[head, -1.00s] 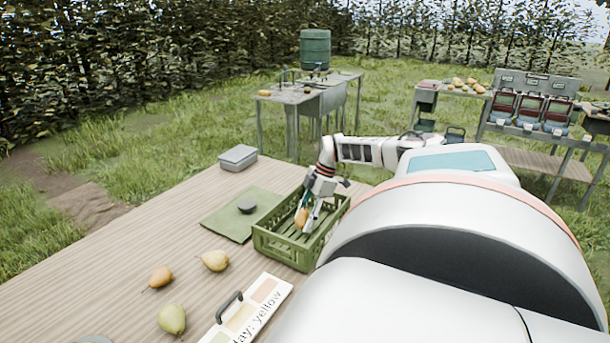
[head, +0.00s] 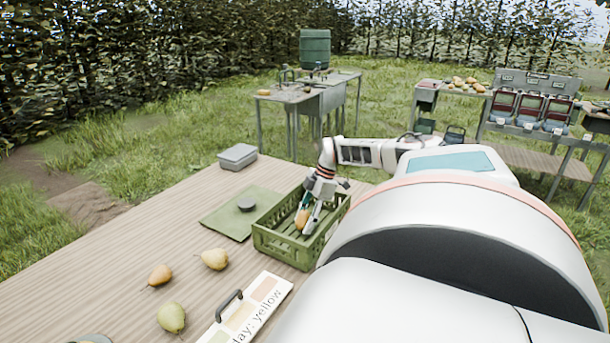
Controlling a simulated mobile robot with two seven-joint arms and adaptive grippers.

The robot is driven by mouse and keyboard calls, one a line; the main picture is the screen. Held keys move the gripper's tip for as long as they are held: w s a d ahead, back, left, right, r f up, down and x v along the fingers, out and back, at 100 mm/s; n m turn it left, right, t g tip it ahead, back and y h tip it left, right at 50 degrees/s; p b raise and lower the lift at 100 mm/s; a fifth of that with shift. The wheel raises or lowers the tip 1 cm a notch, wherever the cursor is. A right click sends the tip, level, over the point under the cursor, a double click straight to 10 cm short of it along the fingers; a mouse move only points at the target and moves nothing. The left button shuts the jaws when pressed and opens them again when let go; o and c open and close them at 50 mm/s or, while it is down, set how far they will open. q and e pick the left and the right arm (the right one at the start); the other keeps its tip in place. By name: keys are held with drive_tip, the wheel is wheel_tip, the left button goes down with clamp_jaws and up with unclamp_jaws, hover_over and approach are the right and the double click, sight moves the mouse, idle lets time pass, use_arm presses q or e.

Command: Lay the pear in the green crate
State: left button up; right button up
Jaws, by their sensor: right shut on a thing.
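The green crate (head: 283,250) stands on the wooden table, with slatted walls and an open top. My right gripper (head: 308,222) points down inside the crate, shut on an orange-yellow pear (head: 301,218). The pear is low between the fingers, below the rim. I cannot tell whether it touches the crate floor. No other fruit shows in the crate, though its near right part is hidden by my arm. My left gripper is not in view.
Three pears lie loose: an orange one (head: 160,275), a yellow one (head: 215,259) and a green one (head: 171,317). A colour card (head: 245,312) with a dark handle lies nearby. A green mat (head: 236,219) and a grey box (head: 238,156) are beyond.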

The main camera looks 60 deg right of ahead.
drive_tip(key=shift+f, duration=0.4)
drive_tip(key=o, duration=1.3)
drive_tip(key=shift+c, duration=0.2)
drive_tip(key=shift+r, duration=0.15)
drive_tip(key=v, duration=1.2)
drive_tip(key=shift+s, duration=0.1)
